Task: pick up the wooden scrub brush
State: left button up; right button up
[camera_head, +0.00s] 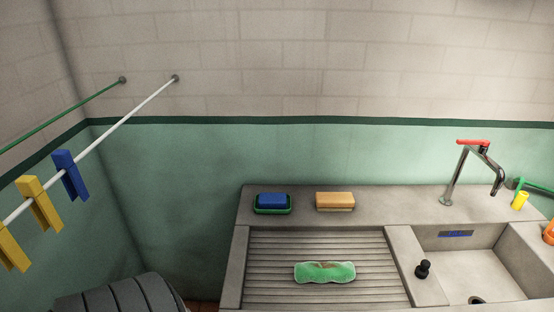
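The wooden scrub brush (335,200) lies on the flat back ledge of the grey stone sink unit (390,206), near the middle of the head view. It has a tan block on top and a paler layer, apparently bristles, below. It lies level with its long side facing me, and nothing covers it. Neither of my grippers is in view.
A blue block (271,200) sits in a green dish (272,211) left of the brush. A green cloth-like piece (325,272) lies on the ribbed drainboard in front. A faucet (455,175) stands right. Pegs (70,175) hang on a white rod at left.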

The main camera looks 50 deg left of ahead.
aim_at(324, 201)
jog(key=i+j+u, duration=0.15)
jog(key=u, duration=1.5)
